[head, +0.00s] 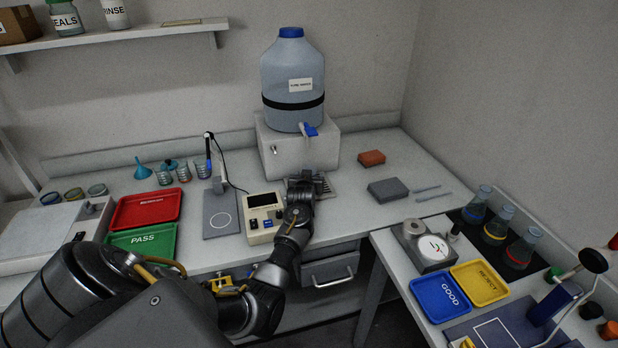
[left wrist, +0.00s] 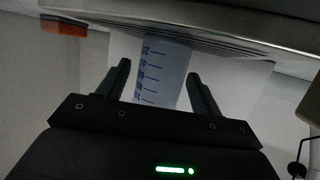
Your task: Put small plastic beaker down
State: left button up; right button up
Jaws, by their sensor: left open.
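The small plastic beaker (left wrist: 163,72) is clear with blue graduation marks and shows in the left wrist view. My left gripper (left wrist: 158,70) is open, with one finger on each side of the beaker and a visible gap on both sides. The beaker's far end meets a ribbed grey surface at the top of that view. In the head view my left gripper (head: 304,182) is at the grated tray (head: 325,187) in front of the water jug's stand; the gripper hides the beaker there. My right gripper is not in view.
The water jug (head: 292,85) with a blue tap stands on a white box (head: 285,150) just behind. A beige meter (head: 264,215) is close to the left of my gripper.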

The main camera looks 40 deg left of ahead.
pick_arm(q)
jog(key=shift+s+d+f, duration=0.15)
jog(key=shift+d+f, duration=0.05)
jog(key=shift+f, duration=0.6)
jog(key=shift+r+p, duration=0.3)
jog(key=shift+r, duration=0.1)
jog(key=shift+s+d, duration=0.15)
jog(key=v, duration=0.3)
jog(key=r+v, duration=0.1)
jog(key=v, duration=0.7)
jog(key=shift+s+r, duration=0.1)
jog(key=shift+r, duration=0.1)
jog(key=shift+r, duration=0.1)
